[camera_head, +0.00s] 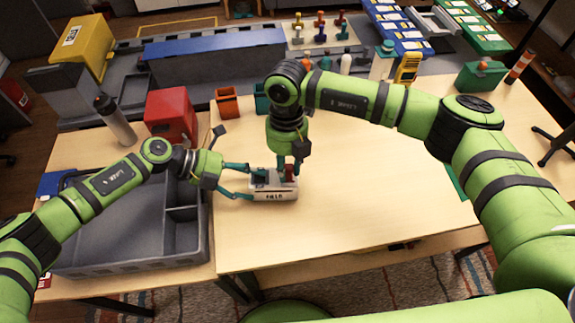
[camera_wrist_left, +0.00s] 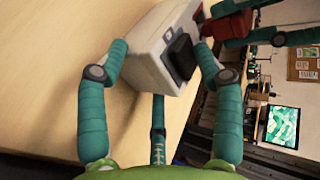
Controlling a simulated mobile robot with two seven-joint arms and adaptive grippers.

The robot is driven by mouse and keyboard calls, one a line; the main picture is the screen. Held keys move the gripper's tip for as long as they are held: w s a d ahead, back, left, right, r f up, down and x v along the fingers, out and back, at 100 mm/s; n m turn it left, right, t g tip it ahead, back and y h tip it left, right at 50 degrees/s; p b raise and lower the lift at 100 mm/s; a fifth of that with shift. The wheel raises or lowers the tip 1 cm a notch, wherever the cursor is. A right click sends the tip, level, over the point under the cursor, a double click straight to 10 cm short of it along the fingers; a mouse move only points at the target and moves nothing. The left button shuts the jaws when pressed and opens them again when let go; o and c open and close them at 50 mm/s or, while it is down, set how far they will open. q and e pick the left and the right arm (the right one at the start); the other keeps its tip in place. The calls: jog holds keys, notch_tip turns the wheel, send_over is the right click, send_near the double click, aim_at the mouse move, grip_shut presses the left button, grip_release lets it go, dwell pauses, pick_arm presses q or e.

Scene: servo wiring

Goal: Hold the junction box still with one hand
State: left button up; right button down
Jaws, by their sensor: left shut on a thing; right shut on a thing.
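The junction box (camera_head: 272,195) is a small white box with dark lettering on its front, standing on the wooden table. My left gripper (camera_head: 250,182) reaches it from the left and is shut on it. In the left wrist view the white box (camera_wrist_left: 160,50) with its black block sits between the teal fingers (camera_wrist_left: 158,75). My right gripper (camera_head: 290,162) points down over the box's right end and is shut on a small red part (camera_head: 290,173). The red part also shows in the left wrist view (camera_wrist_left: 228,22). Whether it touches the box is hidden.
A grey compartment tray (camera_head: 135,262) lies left of the box, under my left arm. A red box (camera_head: 171,115), a bottle (camera_head: 115,121) and an orange cup (camera_head: 227,103) stand behind. The table (camera_head: 390,205) is clear to the right.

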pick_arm(q)
jog(key=shift+s+a+f, duration=0.25)
jog(key=shift+f, duration=0.3)
pick_arm(e)
jog(key=shift+w+r, duration=0.1)
jog(key=shift+r, duration=2.7)
pick_arm(q)
jog(key=o, duration=1.4)
jog(key=shift+w, duration=0.1)
pick_arm(e)
jog(key=shift+w, duration=0.1)
pick_arm(q)
jog(key=shift+o, duration=0.2)
jog(key=shift+w+r, duration=0.2)
pick_arm(e)
jog(key=shift+w, duration=0.1)
pick_arm(q)
jog(key=shift+a+r, duration=0.3)
jog(key=v, duration=1.1)
jog(key=shift+w, duration=0.1)
